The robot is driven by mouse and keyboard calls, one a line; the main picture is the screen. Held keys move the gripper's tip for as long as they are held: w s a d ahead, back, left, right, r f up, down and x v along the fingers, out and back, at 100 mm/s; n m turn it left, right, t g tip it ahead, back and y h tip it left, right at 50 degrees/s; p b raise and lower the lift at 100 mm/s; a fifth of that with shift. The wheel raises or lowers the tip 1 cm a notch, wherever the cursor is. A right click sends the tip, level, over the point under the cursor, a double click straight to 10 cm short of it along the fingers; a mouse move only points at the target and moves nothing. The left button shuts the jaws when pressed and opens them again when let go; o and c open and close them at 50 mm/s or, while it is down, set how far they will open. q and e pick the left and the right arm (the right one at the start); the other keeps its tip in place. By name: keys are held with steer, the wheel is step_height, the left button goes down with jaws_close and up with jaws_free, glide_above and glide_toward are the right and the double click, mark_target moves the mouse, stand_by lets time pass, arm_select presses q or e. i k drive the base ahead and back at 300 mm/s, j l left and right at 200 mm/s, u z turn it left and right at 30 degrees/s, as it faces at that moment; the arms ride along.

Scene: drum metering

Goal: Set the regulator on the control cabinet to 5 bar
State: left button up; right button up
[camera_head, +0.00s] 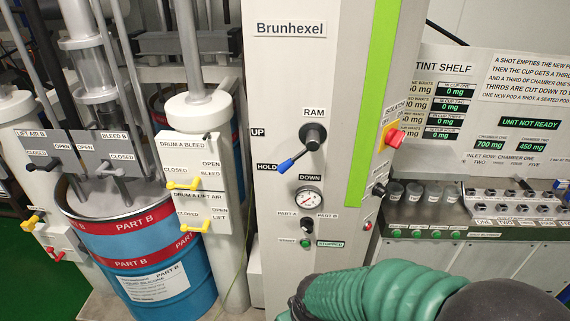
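The grey control cabinet (275,105), marked Brunhexel, stands in the middle. A round white pressure gauge (308,198) sits on its front, under the word DOWN; its reading is too small to tell. A black knob (378,189) sticks out from the cabinet's right side face; it may be the regulator, but I cannot read a label for it. The ram lever (297,158) has a blue grip that points down left, near HOLD. A black selector (307,226) is below the gauge. Neither gripper shows. A green, ribbed arm part of mine fills the lower right.
A red and yellow isolator (394,137) is on the cabinet's side. A blue and red Part B drum (150,250) with yellow-handled valves stands left. The tint shelf (480,85) with cups is at right.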

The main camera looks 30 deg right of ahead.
mark_target(379, 190)
steer(key=z, duration=1.55)
steer(key=l, duration=0.1)
